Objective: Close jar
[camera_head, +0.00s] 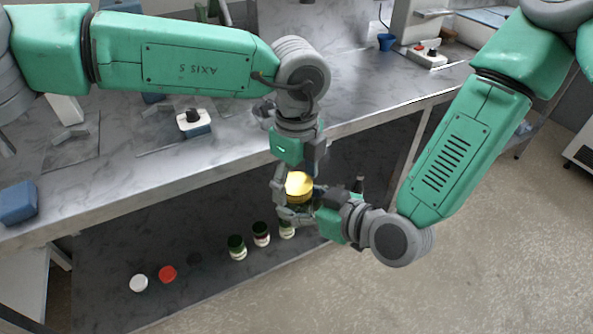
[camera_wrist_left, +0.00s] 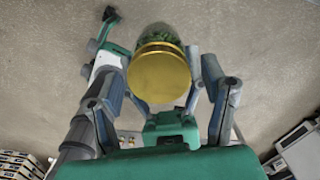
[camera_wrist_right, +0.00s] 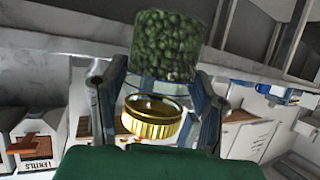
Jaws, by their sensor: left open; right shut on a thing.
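A glass jar of green peas (camera_wrist_right: 168,45) is gripped by my right gripper (camera_head: 293,217), whose fingers flank it in the right wrist view. A gold lid (camera_head: 299,186) is at one end of the jar. In the left wrist view the lid (camera_wrist_left: 160,75) faces me and covers that end, with the green contents beyond. In the right wrist view the ribbed lid (camera_wrist_right: 152,118) shows below the peas; I cannot tell how firmly it is seated. My left gripper (camera_wrist_left: 160,65) is open, fingers on either side of the lid.
Several jars (camera_head: 261,233) stand on the lower shelf (camera_head: 110,310), beside a white lid (camera_head: 138,283), a red lid (camera_head: 167,273) and a dark lid (camera_head: 195,258). The marble worktop (camera_head: 110,190) is behind my grippers. Open floor (camera_head: 480,250) lies to the right.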

